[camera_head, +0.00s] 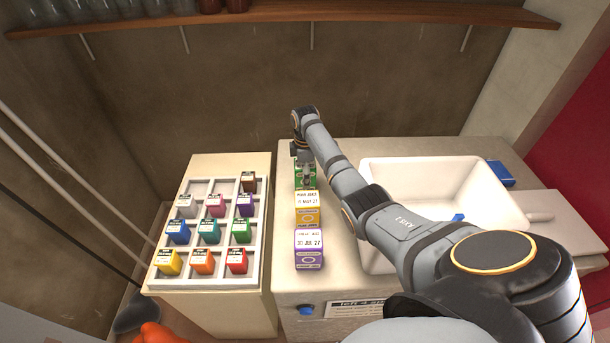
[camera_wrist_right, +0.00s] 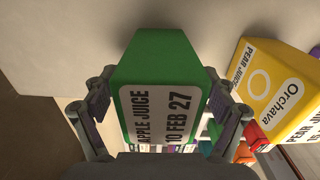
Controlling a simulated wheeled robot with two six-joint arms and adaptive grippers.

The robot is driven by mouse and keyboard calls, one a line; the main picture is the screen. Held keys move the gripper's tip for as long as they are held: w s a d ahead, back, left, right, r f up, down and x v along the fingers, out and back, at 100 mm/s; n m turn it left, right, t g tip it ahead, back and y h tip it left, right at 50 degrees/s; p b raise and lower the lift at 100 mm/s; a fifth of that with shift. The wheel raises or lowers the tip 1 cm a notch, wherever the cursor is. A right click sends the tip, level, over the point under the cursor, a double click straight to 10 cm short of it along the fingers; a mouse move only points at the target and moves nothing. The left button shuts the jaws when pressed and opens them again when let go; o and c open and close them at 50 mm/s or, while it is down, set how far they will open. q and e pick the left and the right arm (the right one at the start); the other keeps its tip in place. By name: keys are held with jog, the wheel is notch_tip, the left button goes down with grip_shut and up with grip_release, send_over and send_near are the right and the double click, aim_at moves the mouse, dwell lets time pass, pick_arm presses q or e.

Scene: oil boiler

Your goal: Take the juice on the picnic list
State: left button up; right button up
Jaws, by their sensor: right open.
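A green juice carton (camera_head: 312,180) stands at the back of a row on the counter; in the right wrist view the green carton (camera_wrist_right: 165,55) reads "APPLE JUICE 10 FEB 27". My right gripper (camera_head: 305,168) is above it and open; in the wrist view its fingers (camera_wrist_right: 160,115) lie on either side of the carton. Contact cannot be told. A yellow carton (camera_head: 307,212) marked pear juice stands in front of the green one, and shows in the wrist view (camera_wrist_right: 270,88). A purple carton (camera_head: 309,256) dated 30 JUL 27 is nearest. No picnic list is readable. My left gripper is not in view.
A white divided tray (camera_head: 214,264) with several coloured small boxes lies on the left cabinet. A white basin (camera_head: 385,167) is right of the cartons, partly behind my right arm. A blue object (camera_head: 500,173) lies beyond it. A wooden shelf (camera_head: 330,12) runs above.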

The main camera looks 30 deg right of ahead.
jog(key=c, duration=0.7)
jog(key=shift+r, duration=0.1)
jog(key=c, duration=0.9)
notch_tip(320, 180, up, 10)
jog(key=shift+w+b, duration=0.1)
jog(key=shift+b, duration=0.85)
jog(key=shift+c, duration=0.2)
